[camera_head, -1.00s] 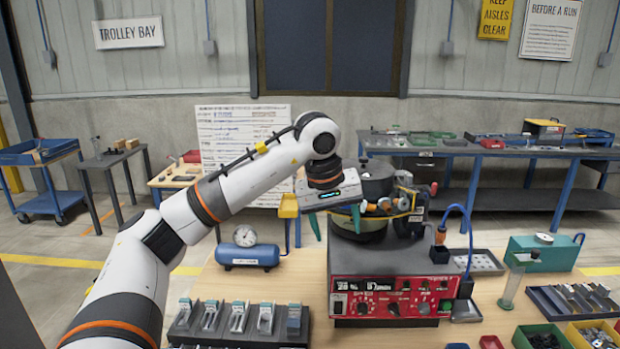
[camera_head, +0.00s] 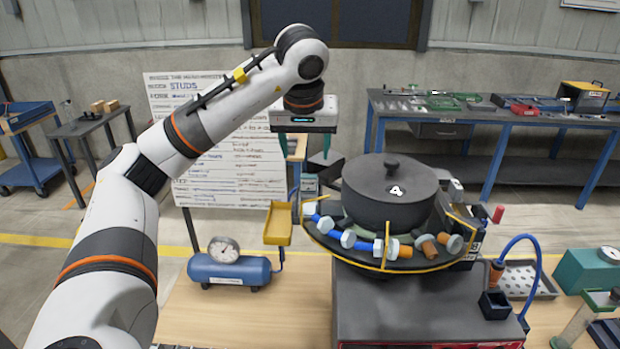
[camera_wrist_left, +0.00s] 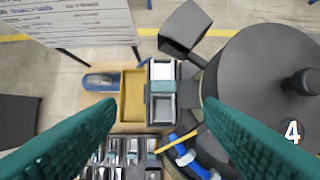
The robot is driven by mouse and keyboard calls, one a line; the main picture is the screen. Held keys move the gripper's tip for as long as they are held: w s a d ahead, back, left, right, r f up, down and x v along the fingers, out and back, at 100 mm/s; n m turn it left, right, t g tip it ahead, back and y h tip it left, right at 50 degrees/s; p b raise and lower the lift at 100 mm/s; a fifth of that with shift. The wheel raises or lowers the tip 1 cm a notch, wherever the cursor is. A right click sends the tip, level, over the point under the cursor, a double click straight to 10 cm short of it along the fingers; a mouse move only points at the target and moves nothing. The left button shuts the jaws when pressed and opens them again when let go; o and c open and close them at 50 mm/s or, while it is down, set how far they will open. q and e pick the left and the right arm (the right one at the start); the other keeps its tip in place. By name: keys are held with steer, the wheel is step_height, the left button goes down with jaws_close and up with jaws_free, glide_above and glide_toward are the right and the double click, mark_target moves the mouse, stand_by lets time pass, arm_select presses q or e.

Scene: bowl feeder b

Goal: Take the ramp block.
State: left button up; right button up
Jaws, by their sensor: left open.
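What looks like the ramp block, a silver-grey piece with sloped faces and a teal band, shows in the left wrist view (camera_wrist_left: 162,92) between my finger lines. It also shows in the head view (camera_head: 310,186), left of the black feeder bowl (camera_head: 388,205), partly hidden. My left gripper (camera_head: 312,158) is above it, pointing down, with its tips hard to make out. In the left wrist view my left gripper (camera_wrist_left: 160,108) has its teal fingers wide apart with nothing held. The block lies below, apart from the fingers. My right gripper is in neither view.
A yellow chute (camera_head: 278,225) stands just left of the block. The bowl's rim track (camera_head: 405,262) carries blue and orange bolts. A blue air tank (camera_head: 229,270) with a gauge sits on the bench. Similar silver blocks (camera_wrist_left: 113,148) stand in a dark tray. A written whiteboard is behind.

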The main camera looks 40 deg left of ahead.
mark_target(309, 175)
arm_select(q)
steer(key=b+x, duration=0.1)
steer(key=x, duration=0.2)
steer(key=shift+s+d, duration=0.15)
steer(key=x, duration=0.3)
steer(key=shift+w+a+f, duration=0.3)
steer(key=shift+w+f, duration=0.1)
steer(key=p+x, duration=0.2)
steer(key=x, duration=0.2)
steer(key=shift+w+f, duration=0.15)
steer(key=shift+w+a+f, duration=0.1)
steer(key=shift+f, duration=0.1)
steer(key=shift+r, duration=0.1)
steer(key=c, duration=1.3)
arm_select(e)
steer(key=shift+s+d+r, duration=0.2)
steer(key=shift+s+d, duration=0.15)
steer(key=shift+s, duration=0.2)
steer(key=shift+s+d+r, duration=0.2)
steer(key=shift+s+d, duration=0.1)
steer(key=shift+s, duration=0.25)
arm_select(q)
steer(key=shift+r, duration=0.15)
